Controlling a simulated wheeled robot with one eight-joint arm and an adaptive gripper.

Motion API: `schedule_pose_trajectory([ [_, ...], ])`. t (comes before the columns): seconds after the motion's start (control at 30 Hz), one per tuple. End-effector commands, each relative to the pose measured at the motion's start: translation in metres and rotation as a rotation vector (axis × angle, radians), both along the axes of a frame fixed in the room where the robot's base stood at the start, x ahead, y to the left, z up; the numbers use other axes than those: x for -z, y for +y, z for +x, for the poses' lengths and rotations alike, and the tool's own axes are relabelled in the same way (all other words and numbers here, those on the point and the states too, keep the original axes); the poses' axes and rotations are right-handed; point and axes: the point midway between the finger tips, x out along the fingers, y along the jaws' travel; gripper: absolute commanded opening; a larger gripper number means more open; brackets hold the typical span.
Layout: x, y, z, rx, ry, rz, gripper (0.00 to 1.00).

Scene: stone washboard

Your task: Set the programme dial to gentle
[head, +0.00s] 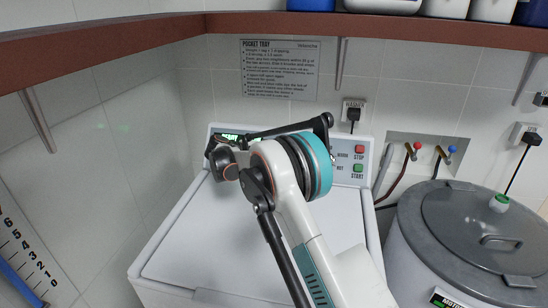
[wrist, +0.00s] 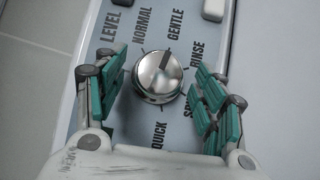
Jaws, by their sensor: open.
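The programme dial (wrist: 158,77) is a round silver knob on the grey panel in the wrist view. Its dark pointer mark aims up and slightly right, roughly towards the GENTLE label (wrist: 175,25). NORMAL, RINSE, QUICK and a partly covered label beginning SP also ring it. My gripper (wrist: 160,85) is open, with one teal-padded finger on each side of the dial. I cannot tell whether either finger touches it. In the head view my arm hides the dial, and I cannot make out the fingertips.
The white washer (head: 190,235) has a red STOP button (head: 360,149) and a green START button (head: 358,168) at the panel's right. A grey-lidded tub (head: 450,230) stands to the right. A wooden shelf (head: 400,27) with bottles runs above. Another white button (wrist: 214,9) lies near GENTLE.

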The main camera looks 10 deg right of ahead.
Motion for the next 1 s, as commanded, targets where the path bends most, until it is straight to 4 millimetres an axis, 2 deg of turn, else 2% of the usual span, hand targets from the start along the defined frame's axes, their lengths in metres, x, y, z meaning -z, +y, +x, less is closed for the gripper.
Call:
schedule_pose_trajectory([
  [0.17,-0.006,0.011,-0.005,-0.002,0.000,0.000,0.64],
  [0.5,-0.034,0.066,-0.029,-0.003,0.000,0.000,0.64],
  [0.7,-0.047,0.090,-0.040,-0.002,0.000,0.000,0.64],
  [1.0,-0.052,0.098,-0.045,0.001,0.000,-0.001,0.64],
])
